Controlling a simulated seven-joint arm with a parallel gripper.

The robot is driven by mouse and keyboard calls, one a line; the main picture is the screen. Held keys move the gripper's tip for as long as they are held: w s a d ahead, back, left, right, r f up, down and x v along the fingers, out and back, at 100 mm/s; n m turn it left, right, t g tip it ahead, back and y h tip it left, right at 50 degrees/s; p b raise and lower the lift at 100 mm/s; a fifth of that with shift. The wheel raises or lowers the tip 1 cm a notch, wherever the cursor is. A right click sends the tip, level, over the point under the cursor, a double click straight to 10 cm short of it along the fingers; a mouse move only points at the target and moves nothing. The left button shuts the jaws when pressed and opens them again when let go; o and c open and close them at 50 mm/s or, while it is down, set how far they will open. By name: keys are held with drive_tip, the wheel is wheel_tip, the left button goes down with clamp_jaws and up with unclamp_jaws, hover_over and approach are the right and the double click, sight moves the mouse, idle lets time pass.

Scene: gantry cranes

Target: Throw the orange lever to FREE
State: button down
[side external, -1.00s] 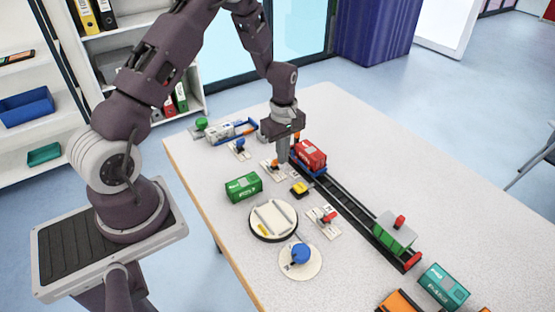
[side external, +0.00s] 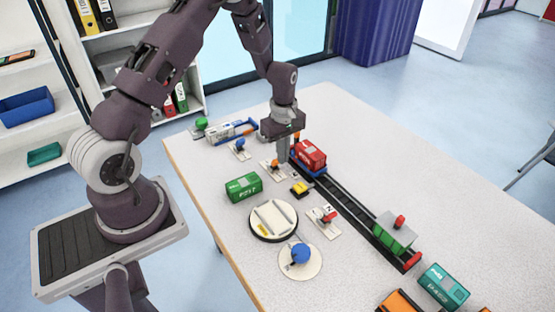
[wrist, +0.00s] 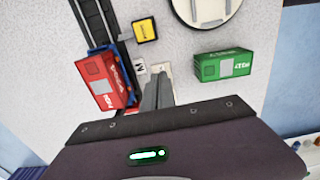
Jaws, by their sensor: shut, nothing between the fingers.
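In the wrist view my gripper (wrist: 160,80) covers part of the plate and the lever is hidden. The lettering is too small to read for certain.
A red container (side external: 311,154) on a blue wagon stands on the track close right of my gripper. A green container (side external: 242,187), a yellow block (side external: 300,188), a blue lever (side external: 240,144), a red lever (side external: 328,218) and a round turntable (side external: 252,226) are nearby.

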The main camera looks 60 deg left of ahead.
drive_tip(key=shift+f, duration=1.5)
drive_tip(key=shift+a, duration=0.1)
drive_tip(key=shift+a, duration=1.85)
drive_tip(key=shift+d+r, duration=0.1)
drive_tip(key=shift+d, duration=0.5)
drive_tip(key=shift+r, duration=3.4)
